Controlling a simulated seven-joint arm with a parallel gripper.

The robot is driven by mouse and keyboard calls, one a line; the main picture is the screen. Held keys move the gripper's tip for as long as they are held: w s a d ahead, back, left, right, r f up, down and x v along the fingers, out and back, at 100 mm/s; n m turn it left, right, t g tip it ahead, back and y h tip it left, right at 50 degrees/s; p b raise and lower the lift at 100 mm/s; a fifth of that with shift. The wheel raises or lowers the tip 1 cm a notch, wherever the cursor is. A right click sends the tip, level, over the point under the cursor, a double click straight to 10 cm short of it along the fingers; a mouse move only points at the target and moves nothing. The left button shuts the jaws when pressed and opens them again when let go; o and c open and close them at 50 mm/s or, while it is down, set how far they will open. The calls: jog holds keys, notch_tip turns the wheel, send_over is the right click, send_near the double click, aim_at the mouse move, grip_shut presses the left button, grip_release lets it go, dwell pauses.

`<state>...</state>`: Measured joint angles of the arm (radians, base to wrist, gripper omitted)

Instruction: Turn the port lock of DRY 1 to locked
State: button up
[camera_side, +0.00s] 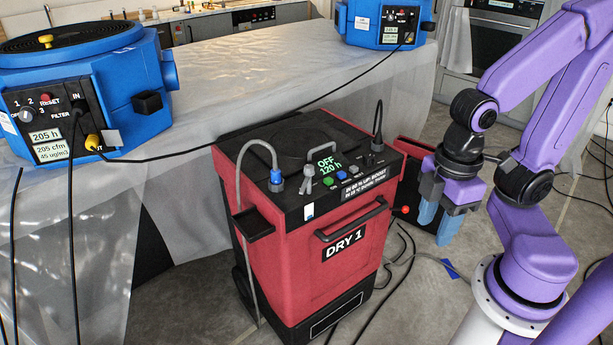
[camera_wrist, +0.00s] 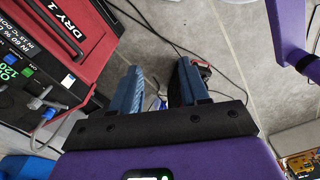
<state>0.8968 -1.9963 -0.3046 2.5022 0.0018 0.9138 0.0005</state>
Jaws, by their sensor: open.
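DRY 1 (camera_side: 325,255) is a red dryer with a black top, standing upright on the floor in the middle of the side view. Its display reads OFF and 120 h. A small grey lever-like part (camera_side: 307,179), possibly the port lock, stands on the top left of the display, beside a grey hose with a blue connector (camera_side: 276,181). I cannot read its lock position. The wrist view shows DRY 1 (camera_wrist: 82,30) at upper left, with a grey lever (camera_wrist: 68,80) and blue connector (camera_wrist: 50,113). My gripper (camera_side: 437,222) is open and empty, right of DRY 1, pointing down and apart from it.
Blue machines (camera_side: 150,75) (camera_side: 385,22) stand on a plastic-covered table (camera_side: 240,70) behind. A black cable crosses above DRY 1's back. Another red unit (camera_side: 408,185) stands on the floor behind my gripper. Cables (camera_side: 400,265) lie on the floor right of DRY 1.

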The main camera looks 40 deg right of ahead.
jog(key=shift+o, duration=0.2)
jog(key=w+a+r+m, duration=0.1)
jog(key=w+a, duration=0.1)
jog(key=w, duration=0.3)
jog(key=w+a+r+m, duration=0.1)
jog(key=w+r+m, duration=0.1)
jog(key=w, duration=0.4)
jog(key=shift+a+r, duration=0.25)
jog(key=shift+a, duration=0.15)
notch_tip(320, 180, up, 4)
jog(key=m, duration=0.8)
send_over(309, 166)
notch_tip(309, 166, down, 18)
jog(key=shift+s+r, duration=0.1)
jog(key=shift+r, duration=0.1)
grip_shut()
